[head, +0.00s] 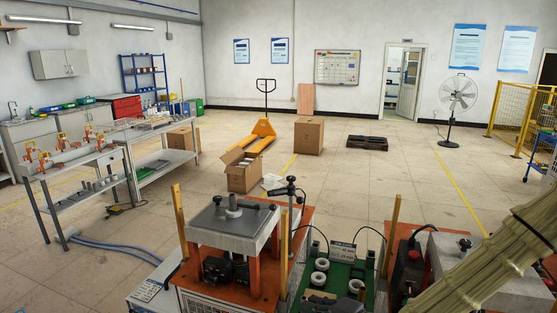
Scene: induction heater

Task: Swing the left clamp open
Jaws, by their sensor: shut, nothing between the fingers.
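Several orange clamps stand upright along a grey bench at the left in the head view. The leftmost orange clamps (30,153) are near the bench's left end, and others (88,131) stand farther right. They are small here, and I cannot tell which one is the left clamp or whether any is open or shut. Grey bar-like parts (73,153) lie between them. My gripper is not in view. A beige, ribbed shape at the lower right may be part of my arm; it is far from the orange clamps.
An orange-and-grey machine (232,219) with a black-knobbed lever (290,190) fills the front middle. Blue hoses (115,246) cross the floor by the left bench (52,206). An open carton (243,178), a closed carton (309,135) and a yellow pallet jack (262,131) stand beyond.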

